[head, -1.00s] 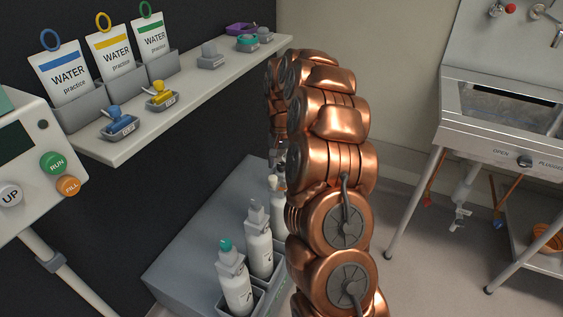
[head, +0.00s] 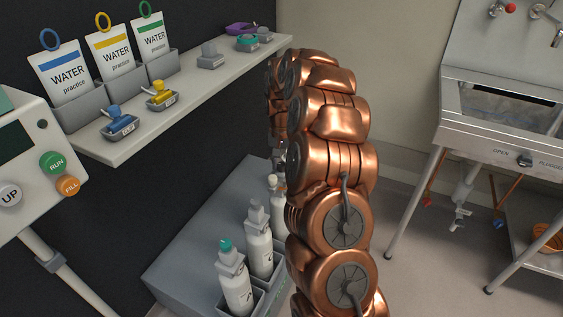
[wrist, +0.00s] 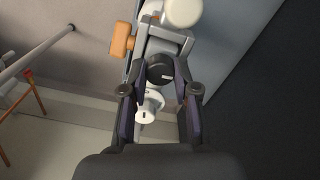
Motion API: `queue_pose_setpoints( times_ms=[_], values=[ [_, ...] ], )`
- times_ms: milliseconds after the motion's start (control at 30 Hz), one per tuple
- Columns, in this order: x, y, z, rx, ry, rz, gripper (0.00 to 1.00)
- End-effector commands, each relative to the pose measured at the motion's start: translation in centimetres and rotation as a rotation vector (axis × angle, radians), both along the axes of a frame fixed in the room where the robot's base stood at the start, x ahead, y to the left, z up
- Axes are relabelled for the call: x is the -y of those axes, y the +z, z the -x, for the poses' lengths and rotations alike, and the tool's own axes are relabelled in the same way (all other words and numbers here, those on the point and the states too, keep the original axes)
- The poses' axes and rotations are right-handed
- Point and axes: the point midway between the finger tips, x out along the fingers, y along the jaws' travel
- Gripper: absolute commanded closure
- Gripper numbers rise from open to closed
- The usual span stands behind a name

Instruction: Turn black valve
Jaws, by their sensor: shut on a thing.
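The black valve (wrist: 160,68) shows in the wrist view as a short, dark, round knob in front of a grey bracket. My gripper (wrist: 160,78) has a finger on each side of it and is shut on it. A white fitting (wrist: 149,105) shows just below the knob, between the fingers. In the head view my copper-coloured arm hides my gripper and the valve.
White bottles (head: 236,290) stand in a grey holder left of my arm. A wall shelf (head: 180,105) with water pouches (head: 65,72) is at upper left. A steel sink (head: 510,105) is at right. An orange part (wrist: 122,40) sits left of the valve.

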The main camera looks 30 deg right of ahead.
Motion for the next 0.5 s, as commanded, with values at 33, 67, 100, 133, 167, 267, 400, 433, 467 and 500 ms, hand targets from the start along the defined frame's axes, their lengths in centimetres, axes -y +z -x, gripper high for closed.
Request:
queue_pose_setpoints(
  times_ms=[33, 67, 100, 133, 167, 267, 400, 433, 467, 500],
  values=[
    [-0.05, -0.04, -0.02, 0.001, 0.028, -0.001, 1.0],
    [-0.05, -0.04, -0.02, 0.0, 0.048, 0.0, 1.0],
    [-0.04, -0.04, -0.03, 0.001, 0.077, -0.001, 1.0],
    [-0.04, -0.04, -0.03, 0.0, 0.1, 0.0, 1.0],
    [-0.05, -0.05, -0.02, 0.0, 0.124, 0.0, 1.0],
    [-0.05, -0.04, -0.02, 0.0, 0.214, 0.0, 1.0],
    [-0.04, -0.04, -0.02, 0.0, 0.347, 0.0, 1.0],
    [-0.04, -0.03, -0.02, 0.0, 0.376, 0.0, 1.0],
    [-0.05, -0.02, -0.02, 0.0, 0.405, 0.0, 1.0],
    [-0.05, -0.03, -0.02, 0.001, 0.442, -0.001, 1.0]
  ],
)
